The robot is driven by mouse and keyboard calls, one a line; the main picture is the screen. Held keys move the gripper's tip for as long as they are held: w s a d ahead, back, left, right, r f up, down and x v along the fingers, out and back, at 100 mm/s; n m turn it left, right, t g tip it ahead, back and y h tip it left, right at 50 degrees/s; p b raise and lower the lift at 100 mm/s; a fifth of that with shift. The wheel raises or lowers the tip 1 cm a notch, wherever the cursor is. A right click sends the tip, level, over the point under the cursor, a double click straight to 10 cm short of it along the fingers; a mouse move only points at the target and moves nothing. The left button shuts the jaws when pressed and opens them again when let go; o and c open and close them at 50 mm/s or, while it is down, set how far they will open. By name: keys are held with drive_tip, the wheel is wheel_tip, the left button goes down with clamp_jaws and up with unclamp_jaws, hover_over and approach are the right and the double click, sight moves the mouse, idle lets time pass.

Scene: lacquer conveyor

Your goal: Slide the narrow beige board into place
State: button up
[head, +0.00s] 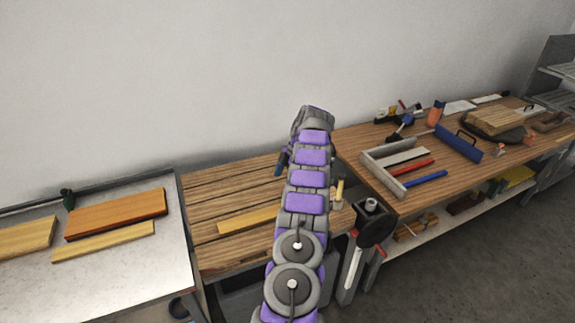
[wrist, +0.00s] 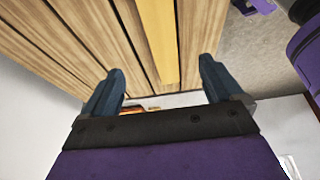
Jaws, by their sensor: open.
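A narrow yellow-beige board (head: 245,219) lies on the slatted wooden bench; my arm hides its right part. In the wrist view, a long narrow beige board (wrist: 158,40) lies along the slats, ahead of and between my open fingers. My gripper (wrist: 160,72) is open, with nothing between its blue fingertips. In the head view, it is mostly hidden behind my arm, with one blue finger showing over the bench's back part. Another narrow beige board (head: 103,241) lies on the grey table at left. I cannot tell which board the task means.
An orange-brown board (head: 116,214) and another beige board (head: 27,237) lie on the grey table (head: 130,278). A dark vise-like device (head: 372,222) stands at the bench's right end. The right workbench holds a grey open tray (head: 374,170), a blue bar (head: 458,143) and tools.

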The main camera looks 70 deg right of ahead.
drive_tip(key=shift+p+v, duration=1.4)
drive_tip(key=shift+p, duration=1.3)
drive_tip(key=shift+d, duration=0.1)
